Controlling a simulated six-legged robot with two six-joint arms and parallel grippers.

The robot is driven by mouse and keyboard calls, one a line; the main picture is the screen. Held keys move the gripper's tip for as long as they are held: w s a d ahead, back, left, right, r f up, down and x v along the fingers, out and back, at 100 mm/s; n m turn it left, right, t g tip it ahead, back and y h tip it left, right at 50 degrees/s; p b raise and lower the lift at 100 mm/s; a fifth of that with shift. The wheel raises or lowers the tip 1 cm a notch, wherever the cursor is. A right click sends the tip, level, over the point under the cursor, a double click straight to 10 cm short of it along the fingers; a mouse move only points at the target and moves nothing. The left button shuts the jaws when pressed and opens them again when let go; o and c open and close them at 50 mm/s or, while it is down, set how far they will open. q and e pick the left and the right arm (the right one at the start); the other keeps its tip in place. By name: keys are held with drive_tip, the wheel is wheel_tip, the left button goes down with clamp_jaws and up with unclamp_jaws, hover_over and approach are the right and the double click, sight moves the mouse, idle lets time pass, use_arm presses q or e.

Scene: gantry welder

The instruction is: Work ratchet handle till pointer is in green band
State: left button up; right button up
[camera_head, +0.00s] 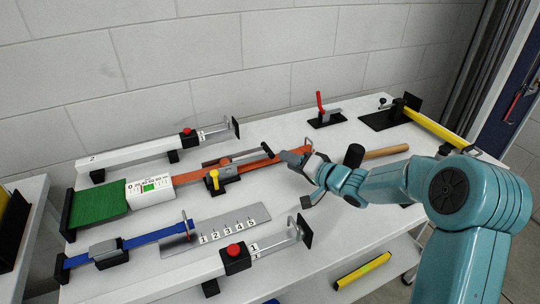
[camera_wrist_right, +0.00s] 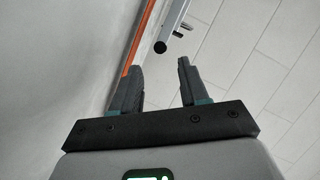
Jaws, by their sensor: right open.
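The ratchet (camera_head: 222,182) sits on a black base on the white table, with a yellow part on it and an orange strap (camera_head: 189,177) running through. Its grey handle (camera_head: 244,155) slopes up right to a black grip (camera_head: 267,149). A white gauge box (camera_head: 150,191) with a small green window stands left of the ratchet; its pointer is too small to read. My right gripper (camera_head: 296,178) is open and empty, right of the grip. In the right wrist view, the grip's end (camera_wrist_right: 160,47) shows ahead of the open fingers (camera_wrist_right: 158,88), apart from them. My left gripper is out of view.
A long white clamp bar (camera_head: 140,154) lies behind the ratchet, and another (camera_head: 170,281) lies in front. A blue slider (camera_head: 150,238) and numbered plate (camera_head: 235,224) are nearer. A red-handled clamp (camera_head: 324,113) and wooden-handled hammer (camera_head: 385,152) lie to the right.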

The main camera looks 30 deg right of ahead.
sight(270, 151)
drive_tip(key=x, duration=0.8)
drive_tip(key=shift+w+a, duration=0.2)
drive_tip(key=shift+w, duration=0.1)
clamp_jaws()
